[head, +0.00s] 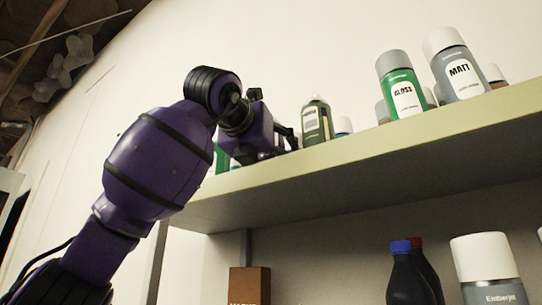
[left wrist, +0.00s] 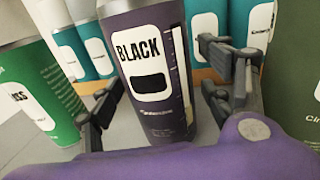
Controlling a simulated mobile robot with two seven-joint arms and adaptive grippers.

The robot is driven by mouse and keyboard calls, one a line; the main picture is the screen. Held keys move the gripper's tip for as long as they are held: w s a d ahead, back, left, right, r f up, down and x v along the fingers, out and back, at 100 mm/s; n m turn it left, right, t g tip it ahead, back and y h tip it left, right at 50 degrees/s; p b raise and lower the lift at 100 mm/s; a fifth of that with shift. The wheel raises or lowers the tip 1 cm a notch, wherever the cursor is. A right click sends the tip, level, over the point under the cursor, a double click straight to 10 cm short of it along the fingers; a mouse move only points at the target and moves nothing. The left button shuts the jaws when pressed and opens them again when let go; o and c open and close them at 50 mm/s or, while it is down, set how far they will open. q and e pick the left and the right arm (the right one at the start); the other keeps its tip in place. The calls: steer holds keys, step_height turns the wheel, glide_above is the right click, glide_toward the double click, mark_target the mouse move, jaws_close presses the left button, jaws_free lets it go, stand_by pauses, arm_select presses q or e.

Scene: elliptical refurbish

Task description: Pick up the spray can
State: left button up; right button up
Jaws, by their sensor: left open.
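A dark purple-grey spray can (left wrist: 155,60) with a white label reading BLACK stands upright in the middle of the left wrist view. My left gripper (left wrist: 160,95) is open, with one finger on each side of this can; I cannot tell whether either finger touches it. In the head view my left gripper (head: 284,138) is at shelf height near the left end, and my purple arm and gripper hide the BLACK can there. My right gripper is in neither view.
A green can (left wrist: 35,90) stands close on the left, a dark green container (left wrist: 296,75) close on the right. Teal-labelled cans (left wrist: 207,22) stand behind. The pale shelf (head: 400,150) also carries a GLOSS can (head: 401,88) and a MATT can (head: 458,70). Bottles (head: 408,270) stand below.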

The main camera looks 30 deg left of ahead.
arm_select(q)
steer(key=shift+s+r, duration=0.1)
steer(key=shift+s, duration=0.1)
steer(key=shift+w, duration=0.2)
steer(key=c, duration=1.3)
steer(key=shift+s, duration=0.15)
steer(key=shift+c, duration=0.5)
steer(key=shift+r, duration=0.1)
steer(key=shift+s+r, duration=0.15)
steer(key=shift+r, duration=0.4)
step_height(320, 180, up, 6)
steer(key=shift+f, duration=0.2)
steer(key=s+a, duration=0.2)
steer(key=s, duration=1.7)
steer(key=shift+s+a, duration=0.25)
steer(key=shift+a, duration=0.1)
